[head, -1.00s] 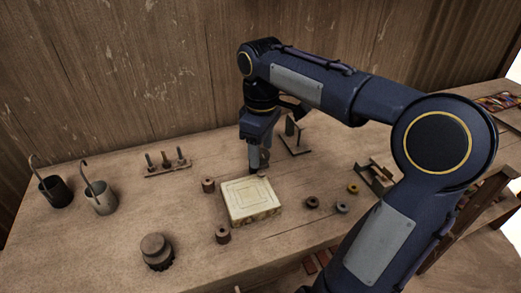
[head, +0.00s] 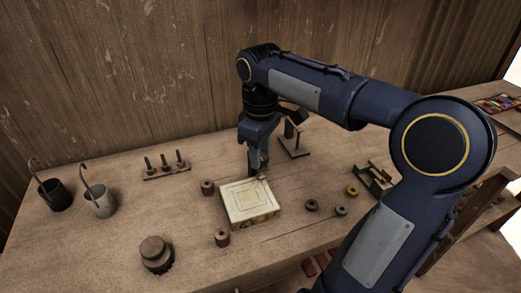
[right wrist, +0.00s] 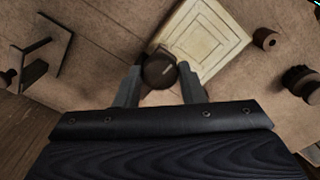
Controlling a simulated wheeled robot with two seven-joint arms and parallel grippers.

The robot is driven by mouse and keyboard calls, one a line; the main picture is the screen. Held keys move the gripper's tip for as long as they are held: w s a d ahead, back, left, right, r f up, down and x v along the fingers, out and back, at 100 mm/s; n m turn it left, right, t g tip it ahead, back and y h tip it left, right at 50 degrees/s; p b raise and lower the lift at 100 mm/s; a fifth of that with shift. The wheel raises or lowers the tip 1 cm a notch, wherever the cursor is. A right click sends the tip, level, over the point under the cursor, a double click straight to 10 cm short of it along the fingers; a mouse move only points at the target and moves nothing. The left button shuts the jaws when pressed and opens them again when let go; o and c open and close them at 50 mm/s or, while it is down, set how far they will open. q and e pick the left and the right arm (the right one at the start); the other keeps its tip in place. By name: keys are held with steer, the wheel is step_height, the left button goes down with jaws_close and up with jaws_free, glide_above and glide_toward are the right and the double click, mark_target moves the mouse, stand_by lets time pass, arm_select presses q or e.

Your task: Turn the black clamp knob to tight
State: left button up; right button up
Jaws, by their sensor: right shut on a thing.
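The black clamp knob (right wrist: 159,71) is a round dark knob with a small pale mark on its top, beside one corner of the pale square tile press block (right wrist: 208,42). My right gripper (right wrist: 158,82) has its two fingers on either side of the knob and is shut on it. In the head view the right gripper (head: 258,168) points down at the back edge of the block (head: 249,201), and its fingers mostly hide the knob. My left gripper is not in view.
Brown spools (head: 222,237) stand around the block. A peg rack (head: 166,165), a dark cup (head: 56,195) and a grey cup (head: 101,201) are at the left. A dark stacked weight (head: 155,253) is at front left. A bracket stand (head: 295,143) is just right of the gripper.

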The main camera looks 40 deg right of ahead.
steer(key=m+p, duration=0.2)
steer(key=m, duration=0.1)
steer(key=shift+r+m, duration=0.15)
steer(key=shift+m, duration=0.15)
steer(key=m+p, duration=0.1)
steer(key=m, duration=0.3)
steer(key=shift+m+p, duration=0.3)
steer(key=m+p, duration=0.1)
steer(key=m, duration=0.3)
steer(key=shift+m, duration=0.3)
steer(key=m+p, duration=0.1)
steer(key=m, duration=0.3)
steer(key=m+p, duration=0.1)
steer(key=m, duration=0.8)
steer(key=shift+m+p, duration=0.3)
steer(key=shift+p, duration=0.1)
steer(key=m, duration=0.4)
steer(key=shift+p, duration=0.4)
steer(key=m, duration=0.4)
steer(key=shift+m+p, duration=0.3)
steer(key=shift+p, duration=0.1)
steer(key=shift+m, duration=0.3)
